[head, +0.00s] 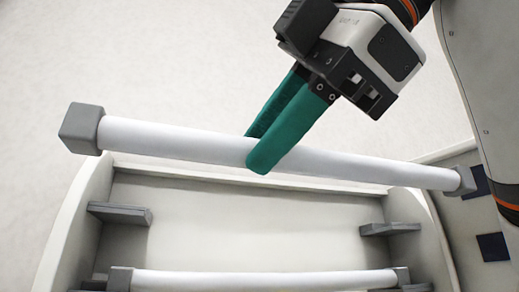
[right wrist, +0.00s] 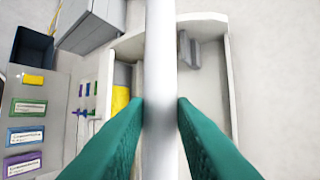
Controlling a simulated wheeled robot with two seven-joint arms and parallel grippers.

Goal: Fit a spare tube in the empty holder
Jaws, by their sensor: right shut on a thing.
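A long white tube (head: 360,167) with grey square end caps runs across the head view above the white cabinet (head: 60,240). My right gripper (head: 262,150) has green fingers shut around the tube near its middle. The tube also shows upright between the fingers in the right wrist view (right wrist: 160,60). An empty holder shows as two grey brackets, a left one (head: 120,213) and a right one (head: 390,229), on the cabinet's inner sides. The held tube is apart from both brackets. A second white tube (head: 260,281) sits lower in the cabinet between grey end pieces. My left gripper is not in view.
In the right wrist view, a grey panel with yellow (right wrist: 32,79), green (right wrist: 28,107) and purple (right wrist: 23,163) labelled parts stands at the left. A dark open bin (right wrist: 30,48) and grey boxes (right wrist: 88,25) are near it.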

